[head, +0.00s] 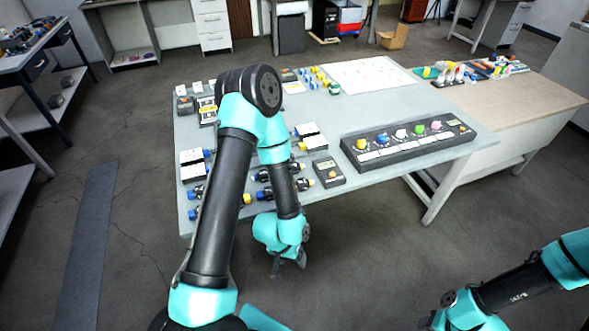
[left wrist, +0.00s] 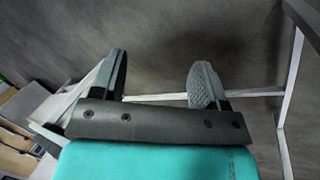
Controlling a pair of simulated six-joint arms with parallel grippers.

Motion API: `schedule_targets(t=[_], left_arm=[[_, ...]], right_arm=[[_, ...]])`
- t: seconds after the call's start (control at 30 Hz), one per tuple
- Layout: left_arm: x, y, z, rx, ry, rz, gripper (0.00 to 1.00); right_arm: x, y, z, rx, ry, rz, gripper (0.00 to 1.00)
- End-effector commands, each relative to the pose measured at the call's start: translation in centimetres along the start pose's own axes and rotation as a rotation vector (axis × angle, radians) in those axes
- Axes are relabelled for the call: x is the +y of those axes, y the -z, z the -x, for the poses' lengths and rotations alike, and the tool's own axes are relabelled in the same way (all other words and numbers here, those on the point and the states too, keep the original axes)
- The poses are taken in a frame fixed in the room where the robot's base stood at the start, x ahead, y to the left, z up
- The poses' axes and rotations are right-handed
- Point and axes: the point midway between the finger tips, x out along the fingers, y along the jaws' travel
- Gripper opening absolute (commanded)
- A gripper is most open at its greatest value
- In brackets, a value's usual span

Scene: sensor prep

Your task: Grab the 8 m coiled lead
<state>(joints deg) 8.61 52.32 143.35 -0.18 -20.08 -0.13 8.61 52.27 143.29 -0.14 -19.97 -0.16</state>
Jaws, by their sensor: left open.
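Several dark leads with blue and yellow ends lie on the near left part of the grey table (head: 372,115), some partly behind my left arm. One dark lead (head: 304,185) shows just right of that arm. The length labels are too small to read, so I cannot tell which is the 8 m one. My left gripper (head: 290,262) hangs off the table's near edge, pointing down. It is open and empty; its fingers (left wrist: 160,88) stand apart over the floor in the left wrist view. My right arm shows at the lower right, its fingers out of frame.
A dark box with coloured knobs (head: 408,140) sits at the table's right. A small dark device (head: 328,172) stands near the front edge. A white sheet (head: 367,75) lies at the back. A wooden bench (head: 510,100) adjoins on the right. The floor in front is clear.

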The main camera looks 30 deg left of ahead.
Motion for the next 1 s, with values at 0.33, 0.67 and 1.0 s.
schedule_targets(t=[0.33,0.67,1.0], left_arm=[[0.0,0.04,0.01,0.0,0.0,0.0,0.68],[0.0,0.05,0.02,0.0,0.0,0.0,0.91],[0.01,0.15,0.05,0.0,0.0,0.001,1.0]], right_arm=[[0.0,0.0,0.0,0.0,0.0,0.0,0.43],[0.0,0.0,0.0,0.0,0.0,0.0,0.43],[0.0,0.0,0.0,0.0,0.0,0.0,0.43]])
